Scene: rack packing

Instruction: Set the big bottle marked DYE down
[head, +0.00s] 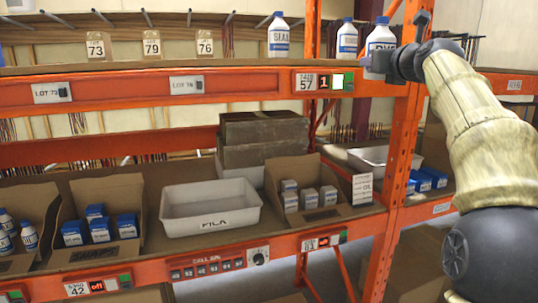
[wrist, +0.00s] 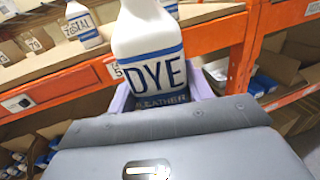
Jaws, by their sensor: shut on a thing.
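The big DYE bottle (head: 382,36) is white with a blue cap and blue bands. It is upright at the height of the top shelf (head: 230,73), near the orange upright post. My gripper (head: 378,66) is shut on its lower part. In the wrist view the bottle (wrist: 150,45) shows its DYE and LEATHER lettering, with my gripper (wrist: 160,98) around its lower part. The bottle's base is hidden by my gripper, so I cannot tell whether it touches the shelf.
A SEAL bottle (head: 278,38) and another white bottle (head: 347,42) stand on the top shelf to the left. Small tagged boxes (head: 152,43) stand farther left, with bare shelf between. Below are a white tray (head: 210,206), cartons of small boxes (head: 310,190) and the orange post (head: 398,150).

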